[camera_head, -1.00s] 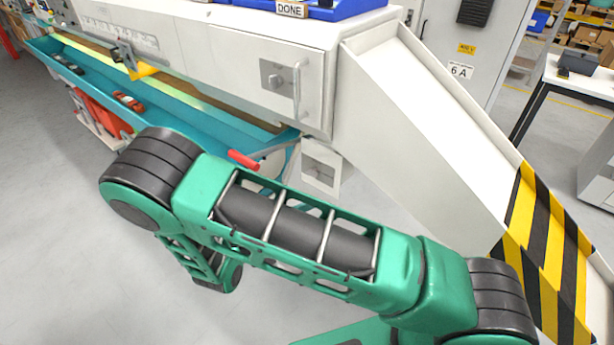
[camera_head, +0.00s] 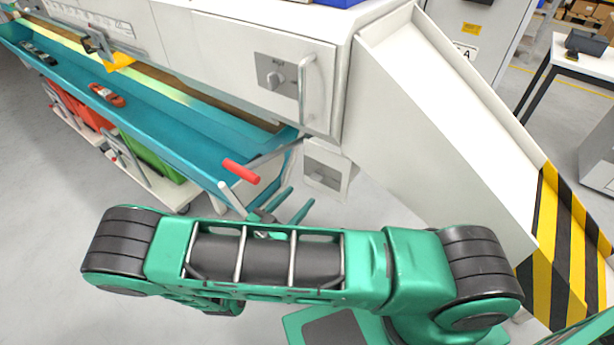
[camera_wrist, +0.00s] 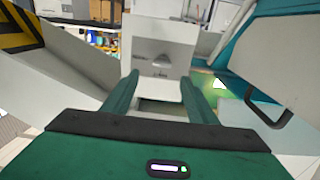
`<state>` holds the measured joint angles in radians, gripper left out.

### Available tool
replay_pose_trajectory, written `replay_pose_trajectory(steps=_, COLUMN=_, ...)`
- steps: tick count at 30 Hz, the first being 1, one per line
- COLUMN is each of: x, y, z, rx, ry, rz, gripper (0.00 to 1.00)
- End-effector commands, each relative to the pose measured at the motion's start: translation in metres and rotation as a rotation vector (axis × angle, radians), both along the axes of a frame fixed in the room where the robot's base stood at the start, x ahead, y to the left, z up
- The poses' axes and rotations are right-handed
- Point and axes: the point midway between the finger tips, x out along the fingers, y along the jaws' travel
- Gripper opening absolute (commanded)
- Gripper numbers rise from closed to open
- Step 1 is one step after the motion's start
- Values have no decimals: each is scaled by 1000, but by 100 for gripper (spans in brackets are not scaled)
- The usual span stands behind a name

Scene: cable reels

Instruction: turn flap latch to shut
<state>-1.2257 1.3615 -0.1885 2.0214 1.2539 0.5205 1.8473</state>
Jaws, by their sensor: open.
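The knob's turned position is hard to tell. A small white box (camera_head: 325,172) with a grey part inside hangs below the panel. My gripper (camera_head: 294,202) is open and empty, below the panel and just below and left of that box. In the wrist view, a white box (camera_wrist: 178,50) with a grey wedge-shaped part lies ahead between my fingers (camera_wrist: 160,85), and a panel with a dark handle stands at the right.
A red-tipped lever (camera_head: 242,171) sticks out near my gripper. A teal trough (camera_head: 170,130) runs along the left. A white sloping chute (camera_head: 430,110) with black-yellow stripes is on the right. Bins on a low cart stand under the trough.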

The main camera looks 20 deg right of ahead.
Motion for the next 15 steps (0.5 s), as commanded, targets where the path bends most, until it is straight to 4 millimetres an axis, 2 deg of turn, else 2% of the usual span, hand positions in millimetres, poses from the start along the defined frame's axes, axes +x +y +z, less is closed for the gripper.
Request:
replay_pose_trajectory(steps=5, x=13, y=-12, z=1, rx=-2, ry=-1, rz=12, gripper=53)
replay_pose_trajectory(steps=15, x=46, y=-51, z=0, rx=-1, ry=1, rz=22, gripper=53)
